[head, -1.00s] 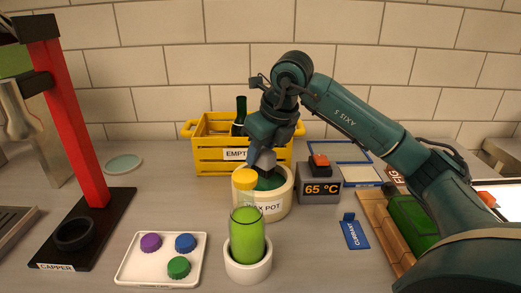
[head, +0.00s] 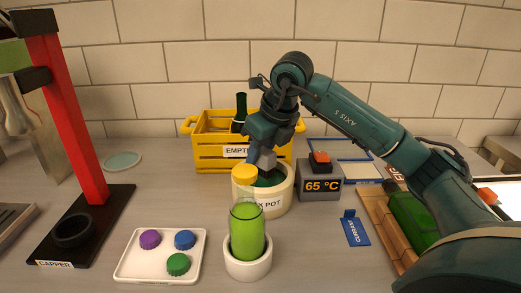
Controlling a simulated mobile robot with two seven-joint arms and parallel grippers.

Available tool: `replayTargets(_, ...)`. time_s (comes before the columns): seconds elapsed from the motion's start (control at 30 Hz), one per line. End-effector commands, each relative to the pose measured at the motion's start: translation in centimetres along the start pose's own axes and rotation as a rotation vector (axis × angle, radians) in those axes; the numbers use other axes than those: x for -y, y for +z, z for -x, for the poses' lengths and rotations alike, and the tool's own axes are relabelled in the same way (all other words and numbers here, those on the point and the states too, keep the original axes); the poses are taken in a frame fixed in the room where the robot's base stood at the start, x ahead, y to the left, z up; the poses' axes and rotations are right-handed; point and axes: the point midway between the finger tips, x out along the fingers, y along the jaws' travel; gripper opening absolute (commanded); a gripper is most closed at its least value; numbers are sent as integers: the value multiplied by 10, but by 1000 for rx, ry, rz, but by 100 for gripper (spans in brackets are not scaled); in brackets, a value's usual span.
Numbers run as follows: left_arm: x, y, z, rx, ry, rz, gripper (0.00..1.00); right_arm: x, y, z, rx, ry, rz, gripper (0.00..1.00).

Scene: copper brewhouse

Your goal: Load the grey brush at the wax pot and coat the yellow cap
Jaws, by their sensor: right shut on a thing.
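My right gripper (head: 262,158) reaches down to the cream wax pot (head: 283,200) and is shut on the grey brush (head: 267,159). Only a small grey part shows; the brush's lower end is hidden, so I cannot tell whether it touches the dark green wax (head: 272,179). My left gripper is out of view.
A yellow crate (head: 211,153) stands behind the pot. A 65 °C display box (head: 320,187) is right of it. A white tray (head: 143,268) with purple, blue and green caps and a red-and-black capper (head: 72,140) are left. A blue card (head: 355,229) and green bottle (head: 411,222) are right.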

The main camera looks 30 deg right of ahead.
Motion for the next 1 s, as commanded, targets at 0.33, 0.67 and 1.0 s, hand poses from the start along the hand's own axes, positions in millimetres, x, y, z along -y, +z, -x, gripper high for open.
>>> replayTargets(0.33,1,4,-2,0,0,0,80,0,-2,-5,0,0,0,0)
replayTargets(0.67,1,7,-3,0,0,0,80,0,-4,-10,0,0,0,0)
replayTargets(1.0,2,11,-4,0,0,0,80,0,-6,-15,0,0,0,0)
